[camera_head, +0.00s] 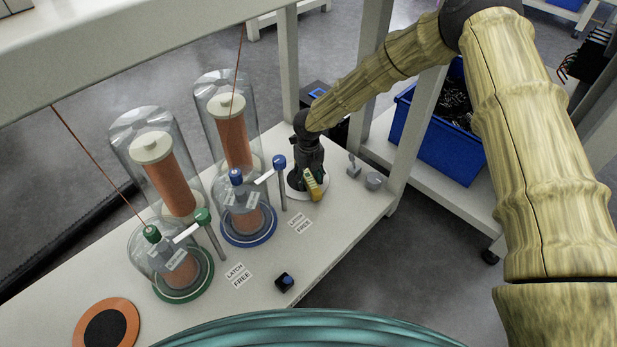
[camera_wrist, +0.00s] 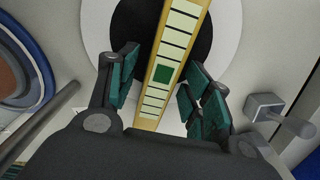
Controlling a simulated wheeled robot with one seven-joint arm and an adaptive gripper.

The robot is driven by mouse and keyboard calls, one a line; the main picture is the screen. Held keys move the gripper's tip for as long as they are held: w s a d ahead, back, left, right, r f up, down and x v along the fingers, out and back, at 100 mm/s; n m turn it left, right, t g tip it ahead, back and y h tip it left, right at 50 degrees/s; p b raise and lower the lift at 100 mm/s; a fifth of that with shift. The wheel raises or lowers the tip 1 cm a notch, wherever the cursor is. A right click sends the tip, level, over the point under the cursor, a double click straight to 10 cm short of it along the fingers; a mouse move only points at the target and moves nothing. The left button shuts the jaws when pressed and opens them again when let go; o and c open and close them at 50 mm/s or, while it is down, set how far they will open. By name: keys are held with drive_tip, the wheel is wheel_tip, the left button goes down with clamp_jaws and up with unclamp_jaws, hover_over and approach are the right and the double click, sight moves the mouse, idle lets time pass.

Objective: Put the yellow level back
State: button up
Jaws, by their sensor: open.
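The yellow level (camera_head: 317,190) is a narrow yellow bar near the back right of the white bench. In the wrist view the level (camera_wrist: 163,73) shows pale marked segments and one green square. It runs between the two green-padded fingers of my gripper (camera_wrist: 161,70). The fingers are open, one on each side, with a visible gap to the bar. My gripper (camera_head: 308,178) points down over a white round pad (camera_wrist: 96,35) with a black centre.
Glass-domed copper coils stand to the left, with a blue-ringed base (camera_head: 249,240) and a green-ringed base (camera_head: 187,293) in front. A grey peg block (camera_head: 353,170) and grey cylinder (camera_head: 374,181) are at right. A small black button box (camera_head: 284,282) and orange disc (camera_head: 82,327) lie nearer.

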sight(308, 177)
drive_tip(key=shift+r, duration=0.1)
wheel_tip(308, 177, up, 8)
drive_tip(key=p, duration=0.4)
drive_tip(key=shift+f, duration=0.2)
